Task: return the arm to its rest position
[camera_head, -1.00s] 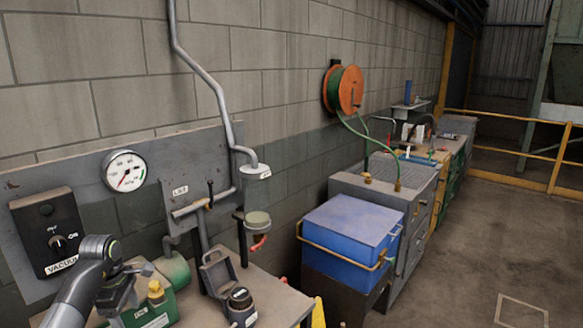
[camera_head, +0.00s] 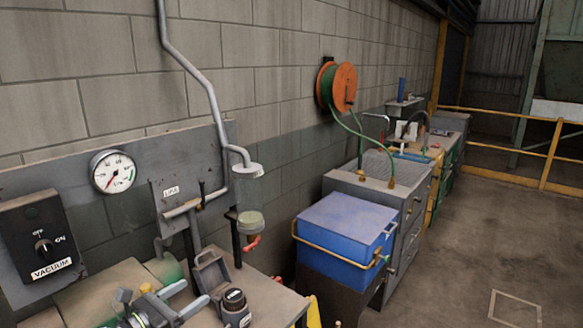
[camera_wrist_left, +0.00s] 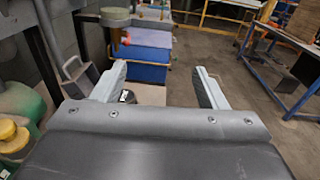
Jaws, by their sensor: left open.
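My left gripper (camera_head: 196,290) is low at the left in the head view, in front of the bench equipment. Its two pale fingers are apart. The left wrist view shows the same open gripper (camera_wrist_left: 160,75) with nothing between the fingers. Beyond the fingers in that view are a round grey cup with a red handle (camera_wrist_left: 121,40) and the blue box (camera_wrist_left: 143,73). My right gripper is in neither view.
A bench (camera_head: 278,306) carries a dark container with a black cap (camera_head: 235,300). Behind it are a pipe stand, a gauge (camera_head: 113,171) and a vacuum switch box (camera_head: 38,238). The blue box (camera_head: 345,232) stands farther right. Open floor (camera_head: 480,250) lies at the right.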

